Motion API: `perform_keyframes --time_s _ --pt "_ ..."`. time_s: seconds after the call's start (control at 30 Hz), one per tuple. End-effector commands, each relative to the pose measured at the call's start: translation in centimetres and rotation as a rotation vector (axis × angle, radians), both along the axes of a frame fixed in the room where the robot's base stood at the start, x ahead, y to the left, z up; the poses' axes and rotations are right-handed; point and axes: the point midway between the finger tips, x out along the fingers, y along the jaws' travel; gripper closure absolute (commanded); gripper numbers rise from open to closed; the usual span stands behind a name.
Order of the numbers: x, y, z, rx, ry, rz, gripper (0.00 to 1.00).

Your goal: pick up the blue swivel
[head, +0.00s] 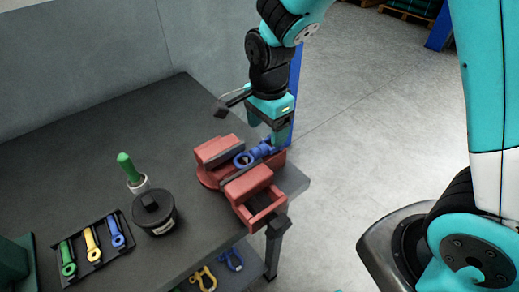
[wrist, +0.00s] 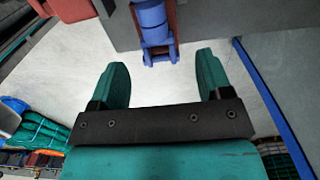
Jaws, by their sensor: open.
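The blue swivel (head: 262,151) sits at the red vise (head: 250,185), between its two jaws, with one end sticking out toward my gripper. In the wrist view, the blue swivel (wrist: 153,25) points down from the top edge, and its forked end lies just beyond my fingertips, roughly midway between them. My gripper (head: 283,138) is beside the vise at the table's right edge. In the wrist view, my gripper (wrist: 164,70) has its two green fingers wide apart with nothing between them. The swivel's far end is cut off in the wrist view.
A black tray (head: 76,270) holds green, yellow and blue pieces at the table's front left. A black lidded pot (head: 155,212) and a green-handled tool (head: 128,167) stand left of the vise. Yellow and blue shackles (head: 204,280) lie below the tabletop. The table's back left is clear.

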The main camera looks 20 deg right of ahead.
Motion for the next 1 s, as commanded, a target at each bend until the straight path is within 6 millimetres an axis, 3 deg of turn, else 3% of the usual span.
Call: perform_keyframes --time_s 0.3,0.57,0.87,1.0 --pt "-0.4 0.0 -4.3 -0.001 0.004 0.0 0.28" --pt "-0.3 0.0 -4.7 -0.001 0.002 0.0 0.28" --pt "-0.3 0.0 -4.7 -0.001 0.002 0.0 0.95" --pt "-0.3 0.0 -4.6 0.0 0.001 0.001 0.96"
